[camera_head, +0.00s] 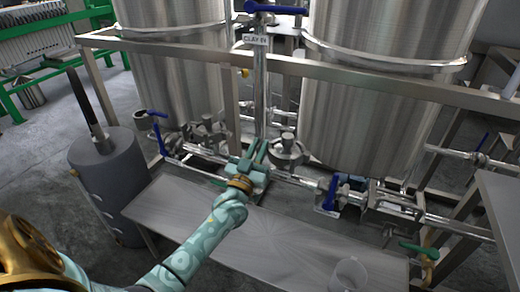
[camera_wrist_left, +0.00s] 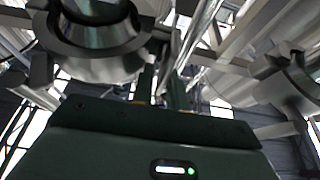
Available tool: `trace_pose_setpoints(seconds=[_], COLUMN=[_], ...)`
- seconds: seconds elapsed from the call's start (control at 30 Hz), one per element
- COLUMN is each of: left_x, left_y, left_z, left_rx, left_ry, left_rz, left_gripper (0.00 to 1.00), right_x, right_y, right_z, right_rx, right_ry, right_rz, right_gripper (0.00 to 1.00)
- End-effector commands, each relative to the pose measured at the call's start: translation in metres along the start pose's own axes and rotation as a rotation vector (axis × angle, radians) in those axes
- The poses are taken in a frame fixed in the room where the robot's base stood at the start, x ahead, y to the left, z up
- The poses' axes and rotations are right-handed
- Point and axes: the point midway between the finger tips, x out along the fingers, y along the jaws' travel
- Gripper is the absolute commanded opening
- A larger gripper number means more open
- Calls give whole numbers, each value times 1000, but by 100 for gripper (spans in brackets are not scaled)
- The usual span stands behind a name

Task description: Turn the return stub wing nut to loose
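My left gripper (camera_head: 256,154) is at the low steel pipework between the two tanks, its teal fingers pointing up and away. Its two fingers also show in the left wrist view (camera_wrist_left: 162,92), narrow and apart, with a gap between them and a bright pipe behind. I see nothing clearly held. I cannot make out the return stub wing nut; it is small or hidden by the gripper. A steel clamp-like fitting (camera_wrist_left: 95,40) is close at upper left in the wrist view. My right gripper is not in view.
Two large steel tanks (camera_head: 178,75) (camera_head: 375,115) stand behind a frame rail (camera_head: 390,88). Blue-handled valves (camera_head: 158,130) (camera_head: 331,193) flank my gripper. A steel table (camera_head: 270,245) is in front, with a clear beaker (camera_head: 348,274). A grey drum (camera_head: 118,185) stands left.

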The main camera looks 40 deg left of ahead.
Motion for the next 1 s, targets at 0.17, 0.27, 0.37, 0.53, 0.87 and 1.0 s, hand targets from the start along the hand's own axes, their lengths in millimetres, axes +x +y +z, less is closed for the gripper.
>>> trace_pose_setpoints(seconds=[0.17, 0.27, 0.37, 0.53, 0.87, 1.0], left_x=[3, 3, 3, 2, 3, 3], left_y=[0, 0, 0, 0, -2, -3], left_z=[0, -1, -1, 0, -2, -3], left_rx=[1, 1, 1, 0, -72, -156], left_ry=[0, 0, 0, 0, 1, 1], left_rz=[0, 0, 0, 0, -30, -65], left_gripper=[15, 15, 0, 0, 0, 0], right_x=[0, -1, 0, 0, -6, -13], right_y=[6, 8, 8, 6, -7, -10], right_z=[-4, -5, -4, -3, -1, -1], right_rx=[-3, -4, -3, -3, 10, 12], right_ry=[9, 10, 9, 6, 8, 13], right_rz=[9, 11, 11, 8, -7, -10], right_gripper=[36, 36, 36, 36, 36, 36])
